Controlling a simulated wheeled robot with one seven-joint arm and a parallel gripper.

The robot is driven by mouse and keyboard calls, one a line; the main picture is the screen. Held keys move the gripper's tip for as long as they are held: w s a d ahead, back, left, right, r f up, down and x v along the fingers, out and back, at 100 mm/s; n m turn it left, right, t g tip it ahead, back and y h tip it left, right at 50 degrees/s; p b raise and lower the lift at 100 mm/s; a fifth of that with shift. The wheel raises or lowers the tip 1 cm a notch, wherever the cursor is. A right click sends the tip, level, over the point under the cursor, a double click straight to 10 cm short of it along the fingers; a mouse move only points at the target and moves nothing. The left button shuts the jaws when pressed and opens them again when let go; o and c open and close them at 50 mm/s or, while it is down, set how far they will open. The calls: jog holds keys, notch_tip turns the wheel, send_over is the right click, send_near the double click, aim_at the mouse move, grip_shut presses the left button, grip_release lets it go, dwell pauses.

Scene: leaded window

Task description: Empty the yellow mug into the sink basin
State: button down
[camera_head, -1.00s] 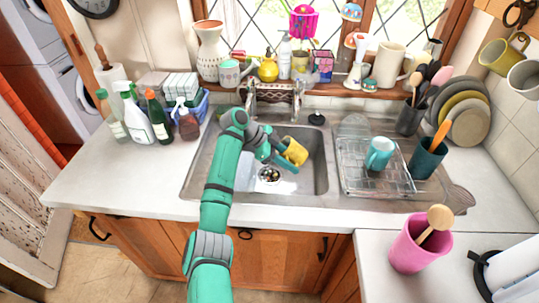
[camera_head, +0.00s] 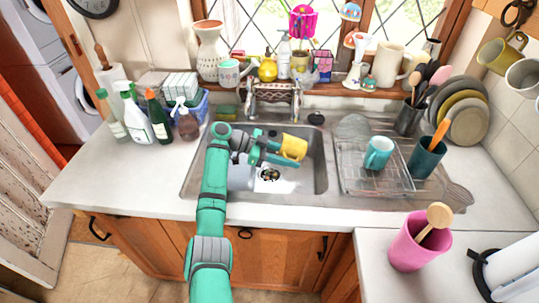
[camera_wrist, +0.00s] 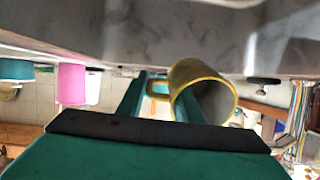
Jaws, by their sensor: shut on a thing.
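The yellow mug (camera_head: 294,147) is held over the right part of the steel sink basin (camera_head: 311,178), lying tilted on its side. In the wrist view the yellow mug (camera_wrist: 222,84) shows its rim and inside, with no contents visible in the part I see. Its handle lies between the two teal fingers of my gripper (camera_wrist: 157,88). My gripper (camera_head: 277,157) is shut on the mug at the handle side, with the body to its right. The wrist view is upside down. The basin's drain shows below the mug.
The tap (camera_head: 272,92) stands behind the basin. A drying rack (camera_head: 375,177) with a turquoise mug (camera_head: 378,153) is to the right. Bottles (camera_head: 157,117) stand on the left counter. A pink tumbler (camera_head: 416,245) stands at the front right.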

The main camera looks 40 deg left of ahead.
aim_at(284, 154)
jog(key=shift+a+r+h, duration=0.1)
jog(key=shift+r+h, duration=0.05)
jog(key=shift+h, duration=0.15)
jog(key=shift+s+a+r+t+h, duration=0.4)
jog(key=shift+a+t+h, duration=0.2)
jog(key=shift+s+a+r+t+h, duration=0.15)
jog(key=shift+r+t+h, duration=0.25)
jog(key=shift+r+h, duration=0.4)
jog(key=shift+s+a+r+t+h, duration=0.1)
jog(key=shift+r+t+h, duration=0.35)
jog(key=shift+r, duration=0.5)
dwell(0.3)
jog(key=shift+a+r, duration=0.1)
jog(key=shift+r, duration=0.2)
jog(key=r, duration=0.1)
jog(key=r+h, duration=0.1)
jog(key=r+t+h, duration=0.1)
jog(key=shift+s+a+r, duration=0.15)
jog(key=shift+a+r, duration=0.1)
jog(key=shift+r, duration=0.1)
jog(key=shift+f, duration=0.15)
